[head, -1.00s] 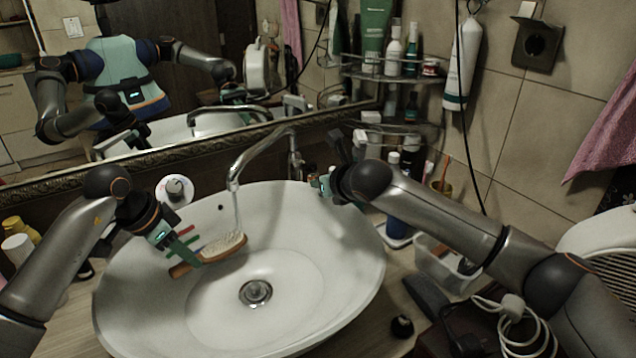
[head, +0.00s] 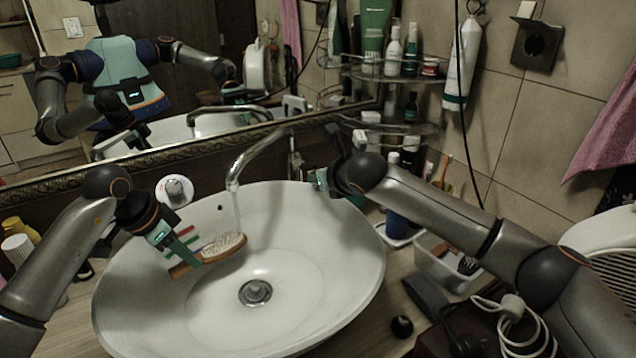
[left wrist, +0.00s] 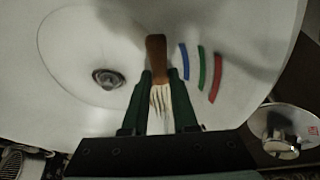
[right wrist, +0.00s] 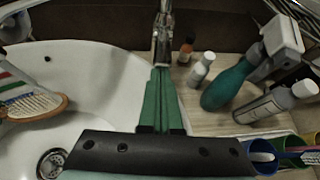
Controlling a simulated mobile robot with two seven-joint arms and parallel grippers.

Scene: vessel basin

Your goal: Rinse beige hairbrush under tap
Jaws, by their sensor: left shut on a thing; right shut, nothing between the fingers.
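The beige hairbrush (head: 226,247) has a brown wooden body and pale bristles. My left gripper (head: 188,252) is shut on its handle and holds it over the basin, bristles up. The handle (left wrist: 156,48) shows between the fingers in the left wrist view. The tap (head: 256,152) has a long spout, and a thin water stream (head: 237,207) falls from it at the brush's bristle end. My right gripper (head: 321,181) is shut and empty near the tap's base. In the right wrist view its fingers (right wrist: 159,78) point at the tap (right wrist: 163,32); contact is unclear.
The white basin (head: 330,270) has a drain (head: 255,292) in its middle. Bottles (right wrist: 200,68) and a cup with toothbrushes (right wrist: 262,158) stand right of it. A corner shelf (head: 395,130) and mirror (head: 215,70) are behind. Coloured stripes (left wrist: 203,68) show beside the brush.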

